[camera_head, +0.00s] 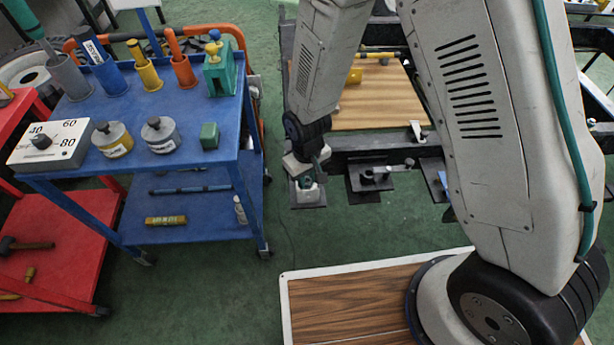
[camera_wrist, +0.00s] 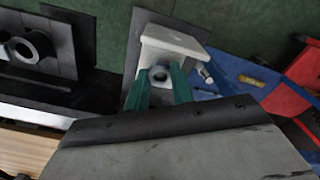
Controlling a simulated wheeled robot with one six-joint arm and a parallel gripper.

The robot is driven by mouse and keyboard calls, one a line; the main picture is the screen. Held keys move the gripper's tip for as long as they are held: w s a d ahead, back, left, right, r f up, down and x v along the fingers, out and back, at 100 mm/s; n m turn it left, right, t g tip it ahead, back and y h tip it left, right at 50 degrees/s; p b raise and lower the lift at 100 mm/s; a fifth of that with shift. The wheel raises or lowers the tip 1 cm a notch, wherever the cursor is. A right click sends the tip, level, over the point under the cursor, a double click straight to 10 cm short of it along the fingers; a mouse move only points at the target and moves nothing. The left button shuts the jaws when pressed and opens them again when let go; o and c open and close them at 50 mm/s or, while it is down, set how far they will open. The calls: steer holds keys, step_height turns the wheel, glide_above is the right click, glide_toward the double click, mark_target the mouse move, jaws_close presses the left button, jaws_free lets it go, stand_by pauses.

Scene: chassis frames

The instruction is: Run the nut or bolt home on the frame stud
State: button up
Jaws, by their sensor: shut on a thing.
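My gripper (camera_wrist: 160,88) has its green fingertips closed around a small grey nut or bolt head (camera_wrist: 159,73) with a dark centre. The wrist view shows it against a pale block (camera_wrist: 178,46) on a dark grey plate (camera_wrist: 143,22). In the head view my gripper (camera_head: 308,183) points down over the same plate (camera_head: 308,199) at the edge of the black chassis frame (camera_head: 388,148). The frame stud itself is not visible. I cannot tell whether the piece sits on a thread or how far down it is.
Green floor lies open between cart and frame.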

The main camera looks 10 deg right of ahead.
steer(key=shift+f, duration=0.4)
stand_by(0.3)
steer(key=shift+c, duration=0.6)
steer(key=m, duration=0.5)
steer(key=shift+m, duration=0.4)
steer(key=m, duration=0.3)
steer(key=shift+a+m, duration=0.1)
steer(key=shift+m, duration=1.5)
